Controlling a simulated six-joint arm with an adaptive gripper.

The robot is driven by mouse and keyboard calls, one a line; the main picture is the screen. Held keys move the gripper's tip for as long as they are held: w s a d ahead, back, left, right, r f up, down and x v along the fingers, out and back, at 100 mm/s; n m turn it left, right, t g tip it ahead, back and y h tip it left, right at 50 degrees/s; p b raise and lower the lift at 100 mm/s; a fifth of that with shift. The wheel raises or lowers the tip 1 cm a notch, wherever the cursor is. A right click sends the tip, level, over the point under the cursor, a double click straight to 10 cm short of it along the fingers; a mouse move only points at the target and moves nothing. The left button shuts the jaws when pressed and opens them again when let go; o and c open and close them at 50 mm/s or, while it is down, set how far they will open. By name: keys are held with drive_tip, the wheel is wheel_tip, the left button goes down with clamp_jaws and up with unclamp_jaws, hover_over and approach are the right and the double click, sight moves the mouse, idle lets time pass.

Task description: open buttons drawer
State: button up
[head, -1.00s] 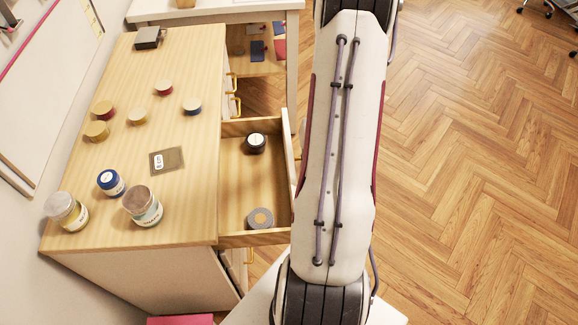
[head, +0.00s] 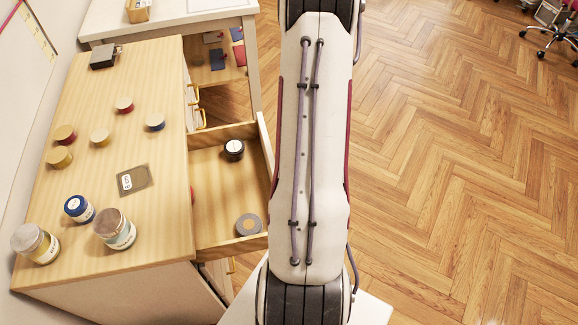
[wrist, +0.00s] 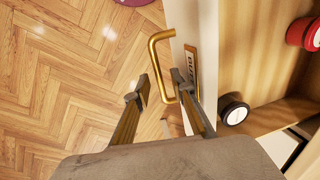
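A wooden drawer (head: 214,172) stands pulled out from the right side of the cabinet in the head view. Its pale front (wrist: 208,30) shows in the wrist view, with a small label (wrist: 190,68) too small to read. A gold bar handle (wrist: 155,62) is on this front. My gripper (wrist: 160,88) is open, one finger on each side of the handle; I cannot tell whether they touch it. My arm hides the gripper in the head view. A red container (wrist: 304,32) shows in the wrist view.
The cabinet top (head: 145,75) bears several jars and lids, a small card (head: 133,180) and a black box (head: 103,56). Another table (head: 190,15) stands behind. The herringbone floor (head: 450,150) to the right is clear, with chairs at the far right.

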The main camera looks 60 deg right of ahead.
drive_tip(key=shift+r, duration=0.2)
wheel_tip(320, 180, up, 11)
drive_tip(key=s+d, duration=0.1)
drive_tip(key=shift+s+d+r, duration=0.2)
drive_tip(key=shift+s+d, duration=0.05)
drive_tip(key=shift+d, duration=0.05)
idle(0.6)
idle(0.6)
drive_tip(key=a+r+n+t, duration=0.1)
drive_tip(key=a+r+n, duration=0.2)
drive_tip(key=a+r, duration=0.4)
drive_tip(key=a+r+n+t+h, duration=0.1)
drive_tip(key=a+r+n, duration=0.2)
drive_tip(key=a+r, duration=0.5)
drive_tip(key=a+r+n+t, duration=0.2)
drive_tip(key=a+r, duration=0.5)
drive_tip(key=a, duration=1.5)
drive_tip(key=shift+a+r+n+h, duration=0.25)
drive_tip(key=shift+n+h, duration=0.05)
drive_tip(key=shift+n, duration=0.3)
drive_tip(key=shift+s, duration=0.1)
